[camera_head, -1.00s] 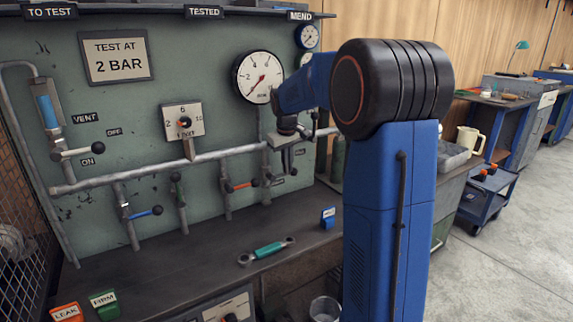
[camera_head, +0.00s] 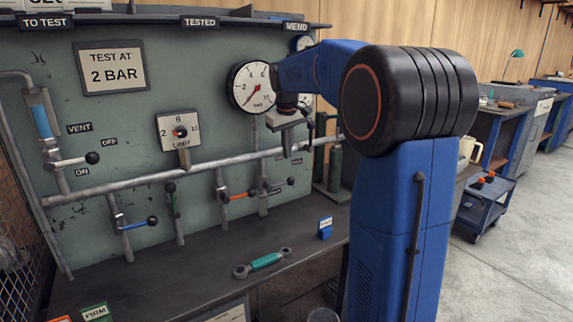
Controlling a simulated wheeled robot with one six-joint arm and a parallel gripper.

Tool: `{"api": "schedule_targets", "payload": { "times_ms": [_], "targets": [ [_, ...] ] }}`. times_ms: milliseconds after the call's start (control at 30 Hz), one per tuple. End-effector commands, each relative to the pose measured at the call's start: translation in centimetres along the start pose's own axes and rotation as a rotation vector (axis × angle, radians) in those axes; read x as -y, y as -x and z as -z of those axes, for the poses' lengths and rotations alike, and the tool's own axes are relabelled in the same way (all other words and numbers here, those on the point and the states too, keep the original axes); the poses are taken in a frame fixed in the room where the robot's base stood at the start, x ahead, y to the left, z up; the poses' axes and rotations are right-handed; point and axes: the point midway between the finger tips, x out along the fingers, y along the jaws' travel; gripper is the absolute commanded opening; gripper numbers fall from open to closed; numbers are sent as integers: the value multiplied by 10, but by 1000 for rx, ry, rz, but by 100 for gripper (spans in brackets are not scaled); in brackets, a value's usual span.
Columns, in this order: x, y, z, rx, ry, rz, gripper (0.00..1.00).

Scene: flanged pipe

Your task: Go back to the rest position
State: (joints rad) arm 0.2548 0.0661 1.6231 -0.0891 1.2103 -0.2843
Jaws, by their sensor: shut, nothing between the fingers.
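My gripper (camera_head: 288,150) hangs pointing down in front of the green test panel (camera_head: 110,120), just below and right of the round pressure gauge (camera_head: 252,87). Its fingers are shut with nothing between them. They overlap the horizontal pipe (camera_head: 215,166) in the picture; I cannot tell how far in front of it they are. My blue arm reaches in from the right at about the gauge's height. A black-knobbed lever (camera_head: 268,188) is below and left of the fingers, apart from them in the picture.
Valves with blue (camera_head: 138,224) and red (camera_head: 238,196) levers line the pipe. A teal-handled wrench (camera_head: 263,262) and a small blue tag block (camera_head: 325,228) lie on the dark bench (camera_head: 185,270). Green cylinders (camera_head: 334,165) stand right of my gripper. A blue cart (camera_head: 485,205) is further right.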

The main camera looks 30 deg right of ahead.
Motion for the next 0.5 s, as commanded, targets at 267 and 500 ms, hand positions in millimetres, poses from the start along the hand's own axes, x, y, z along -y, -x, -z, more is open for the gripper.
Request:
{"api": "schedule_targets", "payload": {
  "times_ms": [267, 500],
  "targets": [
    [-5, 32, 1, -2, 0, 0, 0],
    [-5, 36, 0, -2, 0, 0, 0]
  ]
}}
